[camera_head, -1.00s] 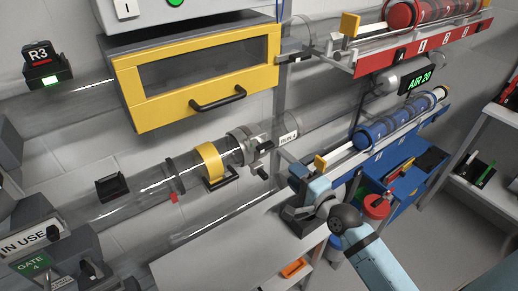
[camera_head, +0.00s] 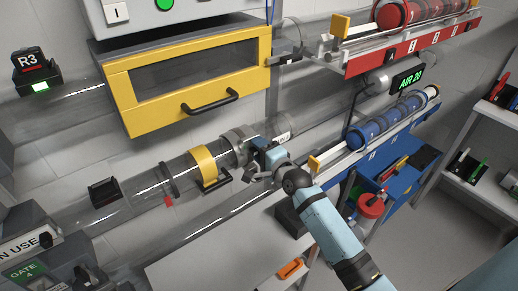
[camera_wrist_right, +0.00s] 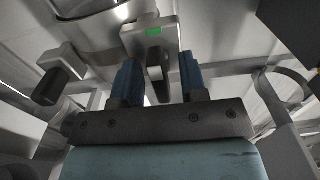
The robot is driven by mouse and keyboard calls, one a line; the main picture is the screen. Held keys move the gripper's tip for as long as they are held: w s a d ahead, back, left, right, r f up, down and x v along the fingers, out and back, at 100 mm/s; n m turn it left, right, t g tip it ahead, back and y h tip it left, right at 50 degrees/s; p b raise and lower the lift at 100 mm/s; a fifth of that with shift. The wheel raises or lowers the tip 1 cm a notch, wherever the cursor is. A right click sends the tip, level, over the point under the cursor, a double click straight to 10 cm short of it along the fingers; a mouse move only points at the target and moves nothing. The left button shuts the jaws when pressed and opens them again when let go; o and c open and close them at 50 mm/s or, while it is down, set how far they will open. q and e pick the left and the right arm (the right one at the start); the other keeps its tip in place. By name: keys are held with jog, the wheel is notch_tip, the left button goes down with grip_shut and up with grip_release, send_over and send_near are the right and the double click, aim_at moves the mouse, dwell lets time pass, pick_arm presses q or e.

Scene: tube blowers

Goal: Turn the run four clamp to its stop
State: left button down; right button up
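The run four clamp (camera_head: 238,142) is a grey metal ring around the clear tube, beside a small white label that read RUN 4 a second ago. In the right wrist view a grey clamp block with a green mark (camera_wrist_right: 154,32) stands just ahead. A dark lever-like part extends from it between my fingers. My right gripper (camera_head: 254,168) is at the clamp's right side and hides part of its handle. In the wrist view its two blue fingers (camera_wrist_right: 160,80) are apart, with gaps visible beside the lever. My left gripper is in neither view.
A yellow band with a black handle (camera_head: 206,167) sits on the tube left of the clamp. The yellow-framed drawer (camera_head: 190,85) is above. A blue rack (camera_head: 375,140) and red rack (camera_head: 410,40) are at right. A grey bench (camera_head: 215,250) lies below.

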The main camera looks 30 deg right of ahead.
grip_shut()
